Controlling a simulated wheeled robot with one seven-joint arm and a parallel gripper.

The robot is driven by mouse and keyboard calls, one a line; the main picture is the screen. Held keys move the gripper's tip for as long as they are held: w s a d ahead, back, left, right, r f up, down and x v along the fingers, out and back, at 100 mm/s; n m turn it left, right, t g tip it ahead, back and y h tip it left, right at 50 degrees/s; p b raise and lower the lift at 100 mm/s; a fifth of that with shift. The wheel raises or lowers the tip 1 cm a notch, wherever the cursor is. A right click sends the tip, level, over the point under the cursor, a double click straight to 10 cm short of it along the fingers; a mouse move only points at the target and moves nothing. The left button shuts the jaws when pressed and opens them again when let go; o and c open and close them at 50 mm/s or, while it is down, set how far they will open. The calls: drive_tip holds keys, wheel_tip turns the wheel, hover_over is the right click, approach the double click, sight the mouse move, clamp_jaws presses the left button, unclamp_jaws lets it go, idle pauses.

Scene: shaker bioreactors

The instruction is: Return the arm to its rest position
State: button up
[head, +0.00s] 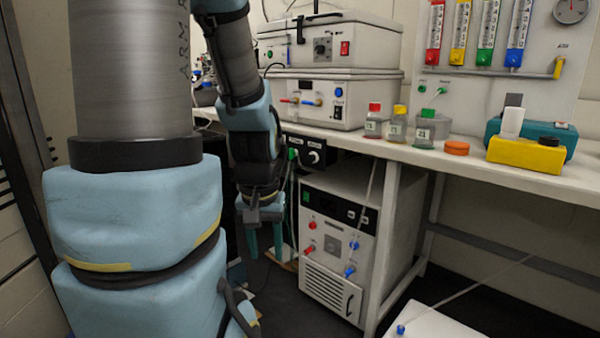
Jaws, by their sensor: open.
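My arm fills the left of the head view, with blue-grey and dark links. Its forearm hangs down in front of the bench's left end. My gripper (265,250) points downward below bench height, left of the white floor unit. Its two teal fingers are apart, with nothing visible between them. The fingertips are small and partly dark in this view.
The white bench (480,170) carries stacked shaker units (335,100), small bottles (396,125), an orange lid (457,148) and a yellow box (525,154). The floor unit (338,245) stands under it, close to my gripper. A white box (440,325) is at the bottom right.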

wheel_tip(320, 180, up, 15)
drive_tip(key=p, duration=1.2)
drive_tip(key=shift+p, duration=0.4)
drive_tip(key=shift+o, duration=0.3)
idle(0.8)
